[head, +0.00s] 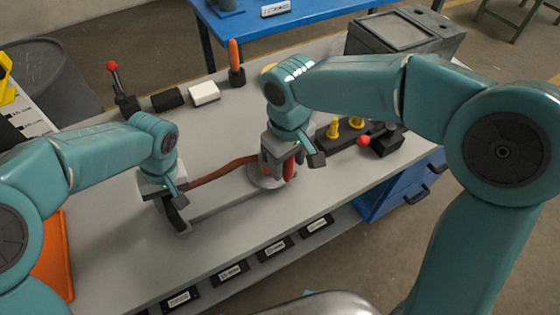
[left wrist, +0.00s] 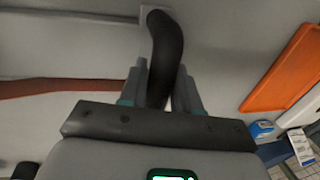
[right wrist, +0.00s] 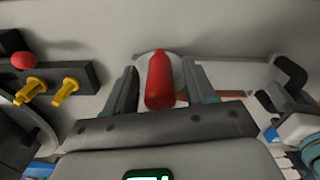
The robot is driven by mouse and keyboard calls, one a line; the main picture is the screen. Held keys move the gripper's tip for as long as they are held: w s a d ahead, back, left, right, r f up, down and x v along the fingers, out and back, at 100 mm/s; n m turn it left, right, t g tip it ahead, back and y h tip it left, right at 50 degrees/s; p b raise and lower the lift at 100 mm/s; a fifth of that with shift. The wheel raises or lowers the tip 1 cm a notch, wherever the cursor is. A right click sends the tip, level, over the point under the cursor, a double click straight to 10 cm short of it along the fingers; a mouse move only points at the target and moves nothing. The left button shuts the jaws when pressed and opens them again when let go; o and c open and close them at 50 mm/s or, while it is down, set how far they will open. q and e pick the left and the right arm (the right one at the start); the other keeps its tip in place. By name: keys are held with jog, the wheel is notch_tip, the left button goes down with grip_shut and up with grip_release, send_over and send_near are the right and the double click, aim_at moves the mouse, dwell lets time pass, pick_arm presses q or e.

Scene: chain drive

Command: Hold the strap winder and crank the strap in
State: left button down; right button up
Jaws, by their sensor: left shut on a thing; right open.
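The strap winder is a long pale frame (head: 225,200) on the bench, with a round drum end (head: 262,180) and a black curved handle (left wrist: 166,45) at its left end. A brown-red strap (head: 222,171) runs along it. My left gripper (head: 176,200) is shut on the black handle; its fingers stand on both sides of it in the left wrist view. My right gripper (head: 288,158) is open over the drum end. The red crank knob (right wrist: 159,82) stands between its spread fingers, with gaps visible at both sides. The crank arm is mostly hidden.
Yellow pegs (head: 355,122) and a red-knobbed black block (head: 387,142) stand just right of my right gripper. A black block (head: 167,99), a white block (head: 204,93) and an orange-handled tool (head: 235,62) line the back. An orange tray (head: 52,260) lies at left.

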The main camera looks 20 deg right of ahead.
jog(key=shift+f, duration=0.35)
grip_shut()
jog(key=shift+a, duration=0.1)
jog(key=w+a+m, duration=0.6)
jog(key=a+m, duration=0.3)
jog(key=m, duration=0.5)
jog(key=shift+w+a, duration=0.15)
jog(key=shift+a, duration=0.2)
jog(key=shift+w, duration=0.1)
dwell(0.4)
